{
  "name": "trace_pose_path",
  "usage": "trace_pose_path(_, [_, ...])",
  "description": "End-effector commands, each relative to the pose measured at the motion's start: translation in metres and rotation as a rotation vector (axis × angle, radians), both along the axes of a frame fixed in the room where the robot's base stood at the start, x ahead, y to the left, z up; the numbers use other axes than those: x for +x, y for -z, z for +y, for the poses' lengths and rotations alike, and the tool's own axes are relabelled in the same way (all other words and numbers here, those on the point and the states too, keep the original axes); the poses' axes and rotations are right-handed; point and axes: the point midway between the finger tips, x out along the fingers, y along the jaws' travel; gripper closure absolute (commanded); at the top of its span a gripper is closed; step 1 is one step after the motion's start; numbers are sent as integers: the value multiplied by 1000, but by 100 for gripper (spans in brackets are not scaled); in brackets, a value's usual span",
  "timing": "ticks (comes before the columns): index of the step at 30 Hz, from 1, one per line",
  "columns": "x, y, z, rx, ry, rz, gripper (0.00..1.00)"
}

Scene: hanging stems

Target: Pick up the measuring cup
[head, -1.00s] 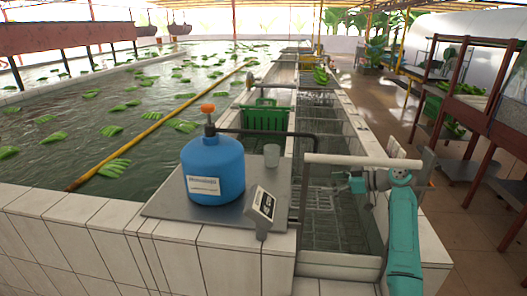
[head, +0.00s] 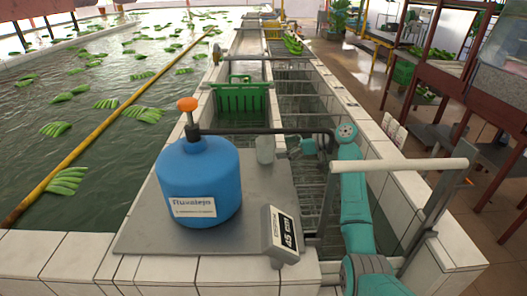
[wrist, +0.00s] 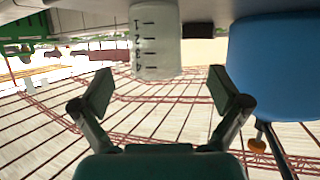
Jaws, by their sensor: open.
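The measuring cup (head: 265,150) is a small clear cup on the grey metal plate (head: 140,228), behind and right of the blue tank (head: 200,185). In the wrist view, which looks upside down, the cup (wrist: 155,40) shows dark graduation marks. It lies beyond my fingertips, roughly in line with the gap between them. My gripper (head: 283,147) is just right of the cup in the head view. In the wrist view my gripper (wrist: 167,90) has its two fingers wide apart with nothing between them.
The blue tank also fills the right of the wrist view (wrist: 270,60). A dark pipe (head: 270,131) runs just behind the cup. A scale display (head: 280,235) stands at the plate's front right. A green crate (head: 240,97) sits farther back. A pale rail (head: 400,164) is at right.

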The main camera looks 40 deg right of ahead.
Motion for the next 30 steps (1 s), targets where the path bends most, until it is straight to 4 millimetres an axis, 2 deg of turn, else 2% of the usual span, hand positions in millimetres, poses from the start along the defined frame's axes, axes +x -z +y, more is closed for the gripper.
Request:
trace_pose_path(3, [14, 7, 10, 2, -2, 1, 2])
trace_pose_path(8, [24, 11, 15, 1, -1, 1, 2])
trace_pose_path(18, [60, 25, 33, 1, -2, 0, 2])
trace_pose_path(27, [64, 27, 35, 0, 0, 0, 2])
trace_pose_path(28, [64, 27, 35, 0, -1, 0, 4])
trace_pose_path(30, [64, 27, 35, 0, -1, 0, 22])
